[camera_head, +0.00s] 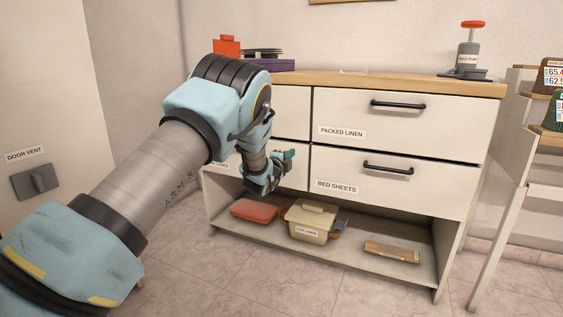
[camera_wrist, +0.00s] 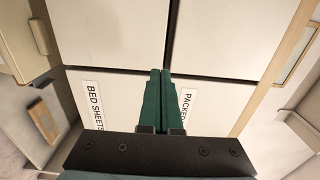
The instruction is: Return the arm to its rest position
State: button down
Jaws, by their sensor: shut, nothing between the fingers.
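My gripper (camera_head: 289,154) is shut and empty, at the end of my bent arm in front of the dresser's left side in the head view. In the wrist view its two green fingers (camera_wrist: 161,73) are pressed together, pointing at the dresser's drawer fronts. The dresser (camera_head: 480,87) is cream with a wooden top. Its drawer labelled PACKED LINEN (camera_head: 400,125) and its drawer labelled BED SHEETS (camera_head: 390,187) look closed. My arm hides part of the left drawers. I cannot tell the distance between the fingertips and the drawer fronts.
The low open shelf (camera_head: 345,257) holds a red box (camera_head: 255,210), a beige bin (camera_head: 310,220) and a small wooden item (camera_head: 392,252). A rack (camera_head: 512,190) stands right. The front floor is clear.

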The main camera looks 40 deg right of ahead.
jog(key=p+v, duration=0.1)
jog(key=v, duration=0.5)
jog(key=shift+s+a, duration=0.2)
jog(key=shift+a, duration=0.2)
jog(key=w+a+n+y, duration=0.3)
jog(key=a+n, duration=0.1)
jog(key=a, duration=0.5)
jog(key=w+a+n+t+y, duration=0.1)
jog(key=w+a+n+y, duration=0.3)
jog(key=a, duration=0.5)
jog(key=w+a+n+y, duration=0.3)
jog(key=a+n, duration=0.2)
jog(key=a, duration=0.4)
jog(key=s+a+n+g+y, duration=0.2)
jog(key=s+a+n, duration=0.3)
jog(key=a, duration=0.5)
jog(key=s+a+n+g+y, duration=0.2)
jog(key=s+a+n, duration=0.3)
jog(key=a, duration=0.6)
jog(key=s+a+n+g+y, duration=0.1)
jog(key=s+a+n+g, duration=0.15)
jog(key=s+a, duration=0.4)
jog(key=s+a+n+g+y, duration=0.15)
jog(key=s+a+n, duration=0.25)
jog(key=s, duration=0.5)
notch_tip(320, 180, up, 34)
jog(key=p, duration=3.5)
jog(key=shift+w+d+h, duration=0.2)
jog(key=shift+w+h, duration=0.1)
jog(key=shift+h, duration=0.15)
